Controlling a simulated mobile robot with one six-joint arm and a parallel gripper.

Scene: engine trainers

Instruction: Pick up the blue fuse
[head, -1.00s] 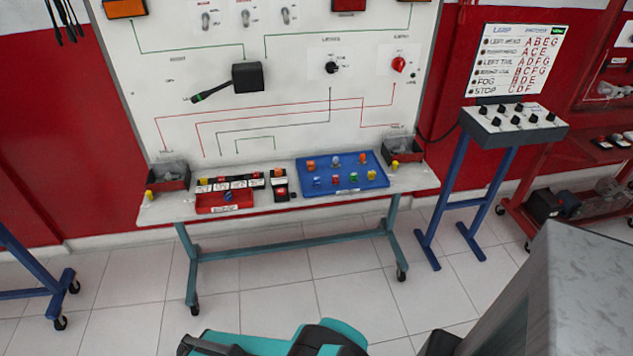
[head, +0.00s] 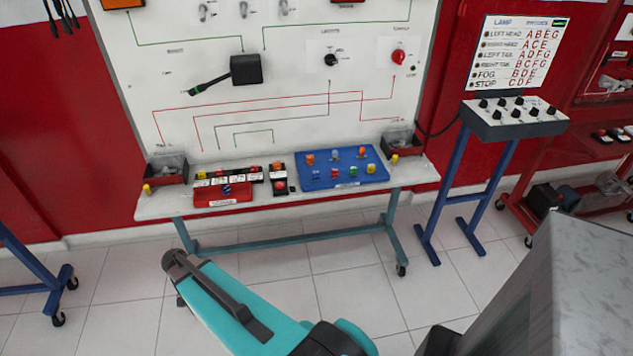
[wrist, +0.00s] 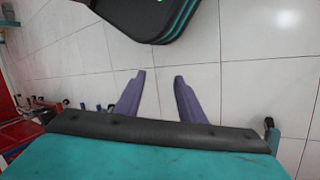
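A blue tray (head: 325,181) on the bench holds two rows of small coloured pieces. A small blue piece (head: 316,175) is at the left of its front row, hard to see against the tray. A pale blue piece (head: 335,156) stands in the back row. Another dark blue piece (head: 227,188) lies in a red tray (head: 208,201) to the left. I cannot tell for sure which is the blue fuse. My gripper (wrist: 159,76) is open and empty over the floor in the wrist view, with its fingers apart. It is well away from the trays.
The bench (head: 160,210) has a tall white circuit panel (head: 290,60) behind it and dark bins (head: 165,170) at both ends. A switch stand (head: 515,120) is to the right. A grey surface (head: 590,270) fills the lower right. The tiled floor before the bench is partly clear.

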